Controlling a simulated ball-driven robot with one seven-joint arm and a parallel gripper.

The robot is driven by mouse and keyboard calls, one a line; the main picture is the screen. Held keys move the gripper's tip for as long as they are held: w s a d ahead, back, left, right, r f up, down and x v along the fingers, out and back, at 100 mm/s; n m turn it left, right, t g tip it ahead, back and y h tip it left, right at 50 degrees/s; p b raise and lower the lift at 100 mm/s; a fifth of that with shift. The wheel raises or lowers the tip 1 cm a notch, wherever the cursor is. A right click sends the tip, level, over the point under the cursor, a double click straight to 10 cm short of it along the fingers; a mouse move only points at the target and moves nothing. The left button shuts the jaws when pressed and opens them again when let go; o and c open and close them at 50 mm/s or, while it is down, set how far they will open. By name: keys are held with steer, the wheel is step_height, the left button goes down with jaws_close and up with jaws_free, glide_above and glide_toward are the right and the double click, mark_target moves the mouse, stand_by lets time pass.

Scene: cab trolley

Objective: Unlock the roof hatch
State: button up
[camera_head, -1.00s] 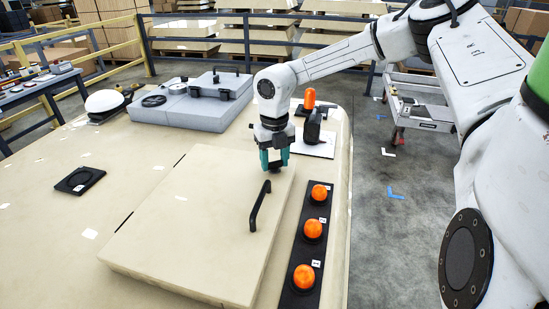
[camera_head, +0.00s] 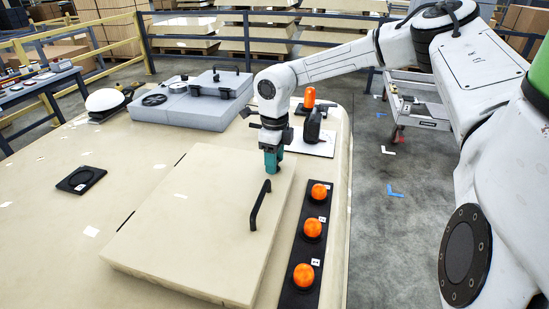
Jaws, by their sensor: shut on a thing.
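The roof hatch (camera_head: 195,215) is a large beige panel lying flat and closed on the beige roof. A black bar handle (camera_head: 260,205) stands near its right edge. My gripper (camera_head: 271,168) has teal fingers and is at the hatch's far right corner, beyond the handle. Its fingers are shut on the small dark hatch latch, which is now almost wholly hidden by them. I cannot tell which way the latch is turned.
A black strip with several orange beacons (camera_head: 312,228) runs along the hatch's right side. Behind the gripper are a white plate with a black object (camera_head: 312,125) and another orange beacon (camera_head: 309,97). A grey box unit (camera_head: 190,112) stands at the back left. The roof's left is mostly clear.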

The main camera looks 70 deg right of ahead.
steer(key=shift+n, duration=0.7)
steer(key=o, duration=1.1)
steer(key=shift+c, duration=0.2)
step_height(320, 180, up, 11)
steer(key=b, duration=0.1)
steer(key=shift+f, duration=0.15)
